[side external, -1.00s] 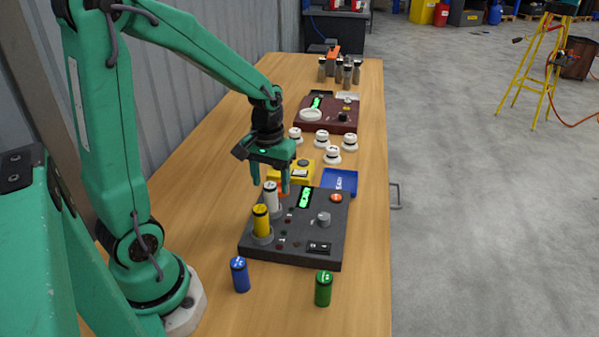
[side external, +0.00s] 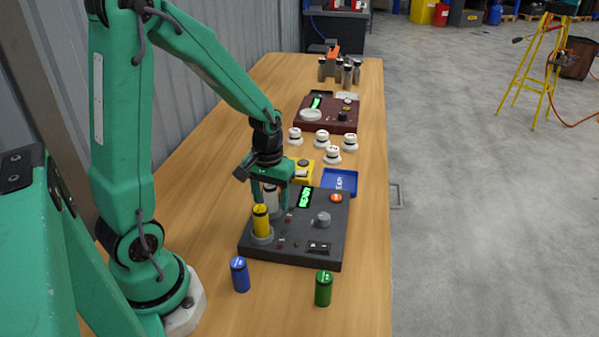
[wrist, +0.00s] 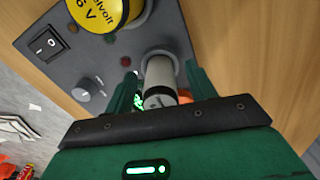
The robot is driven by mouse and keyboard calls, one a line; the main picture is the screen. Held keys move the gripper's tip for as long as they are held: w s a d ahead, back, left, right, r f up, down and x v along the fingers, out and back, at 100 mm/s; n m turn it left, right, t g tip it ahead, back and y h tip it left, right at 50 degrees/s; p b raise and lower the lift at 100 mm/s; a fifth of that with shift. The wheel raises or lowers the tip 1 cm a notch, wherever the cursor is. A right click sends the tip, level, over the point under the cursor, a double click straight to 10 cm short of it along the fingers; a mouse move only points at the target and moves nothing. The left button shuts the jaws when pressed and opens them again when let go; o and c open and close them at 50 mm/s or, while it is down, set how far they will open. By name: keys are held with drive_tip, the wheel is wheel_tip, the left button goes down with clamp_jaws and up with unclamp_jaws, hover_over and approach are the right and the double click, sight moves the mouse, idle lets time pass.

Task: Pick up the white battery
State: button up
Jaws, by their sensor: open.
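The white battery (side external: 270,199) stands in a socket at the back left of the dark grey panel box (side external: 290,258). It also shows in the wrist view (wrist: 160,84), between my gripper's fingers. My gripper (side external: 269,190) points down with one finger on each side of the battery. In the wrist view my gripper (wrist: 158,92) is open, and gaps show between the fingers and the battery. The fingers partly hide the battery in the side view. The yellow battery (side external: 261,222) stands in the socket in front of the white one.
A blue battery (side external: 240,275) and a green battery (side external: 323,289) stand on the wooden table in front of the box. A blue tray (side external: 340,183), a yellow box (side external: 304,172) and several white knobs (side external: 321,138) are behind. A dark red panel (side external: 326,123) sits farther back.

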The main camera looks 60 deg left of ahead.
sight(271, 187)
drive_tip(key=c, duration=1.2)
drive_tip(key=shift+o, duration=0.2)
drive_tip(key=shift+r, duration=0.15)
drive_tip(key=shift+r, duration=0.8)
drive_tip(key=r, duration=0.2)
drive_tip(key=shift+d+r, duration=0.35)
drive_tip(key=shift+d, duration=0.05)
drive_tip(key=s+d+r, duration=0.3)
drive_tip(key=d+r, duration=0.3)
drive_tip(key=d, duration=0.4)
drive_tip(key=shift+d+r, duration=0.2)
drive_tip(key=shift+d, duration=0.05)
